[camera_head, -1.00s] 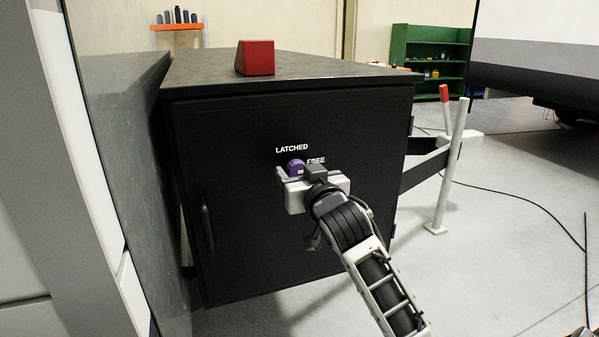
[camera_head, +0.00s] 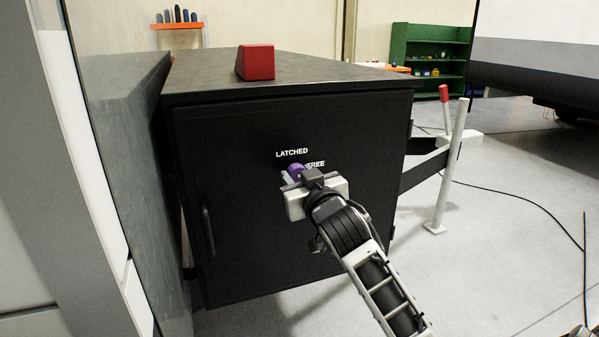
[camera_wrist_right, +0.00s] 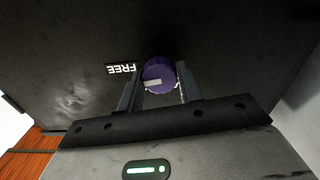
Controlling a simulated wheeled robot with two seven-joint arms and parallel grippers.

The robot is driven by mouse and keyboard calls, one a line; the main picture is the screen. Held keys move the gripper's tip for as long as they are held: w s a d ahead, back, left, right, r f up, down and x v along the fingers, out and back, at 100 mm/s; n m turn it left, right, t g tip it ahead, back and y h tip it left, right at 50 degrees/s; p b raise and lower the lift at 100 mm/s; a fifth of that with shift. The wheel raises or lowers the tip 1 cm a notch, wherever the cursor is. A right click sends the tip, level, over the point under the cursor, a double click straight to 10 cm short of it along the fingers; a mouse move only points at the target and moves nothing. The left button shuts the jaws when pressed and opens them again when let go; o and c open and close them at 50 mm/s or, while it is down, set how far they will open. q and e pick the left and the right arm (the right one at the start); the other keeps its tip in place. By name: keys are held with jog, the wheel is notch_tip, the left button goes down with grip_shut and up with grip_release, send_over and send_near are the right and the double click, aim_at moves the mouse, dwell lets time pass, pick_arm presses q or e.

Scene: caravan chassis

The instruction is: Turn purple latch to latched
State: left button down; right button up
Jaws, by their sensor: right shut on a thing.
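The purple latch (camera_head: 296,168) is a round knob on the black cabinet door (camera_head: 250,225). White words LATCHED (camera_head: 292,153) and FREE (camera_head: 315,163) stand above and to the right of it. In the right wrist view the latch (camera_wrist_right: 159,72) has a white mark on its face, which points roughly toward the side of the word FREE (camera_wrist_right: 120,69). My right gripper (camera_head: 292,178) is shut on the latch, with one finger on either side of it. The gripper's own body partly hides the latch in the head view. My left gripper is not in view.
A red block (camera_head: 256,62) sits on the cabinet top. A dark handle (camera_head: 207,224) is on the left of the door. A grey panel (camera_head: 125,160) stands close on the left. Open floor (camera_head: 490,230) lies to the right, with a pale post (camera_head: 452,165) and a cable.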

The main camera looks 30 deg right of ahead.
jog(key=n+p, duration=0.3)
jog(key=n, duration=0.1)
jog(key=shift+r+p, duration=0.15)
jog(key=shift+p, duration=0.15)
jog(key=n+p, duration=0.3)
jog(key=n, duration=0.3)
jog(key=n+p, duration=0.1)
jog(key=n, duration=0.1)
jog(key=shift+n+p, duration=0.3)
jog(key=shift+p, duration=0.05)
jog(key=shift+n+p, duration=0.4)
jog(key=shift+n, duration=0.7)
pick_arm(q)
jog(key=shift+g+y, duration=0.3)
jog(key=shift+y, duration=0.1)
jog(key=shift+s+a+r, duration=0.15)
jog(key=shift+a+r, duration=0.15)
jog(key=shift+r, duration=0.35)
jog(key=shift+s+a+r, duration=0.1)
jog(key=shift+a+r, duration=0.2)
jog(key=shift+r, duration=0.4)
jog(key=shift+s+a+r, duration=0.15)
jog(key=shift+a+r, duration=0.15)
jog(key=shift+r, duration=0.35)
pick_arm(e)
jog(key=shift+n, duration=0.8)
jog(key=shift+f, duration=0.2)
jog(key=o, duration=1)
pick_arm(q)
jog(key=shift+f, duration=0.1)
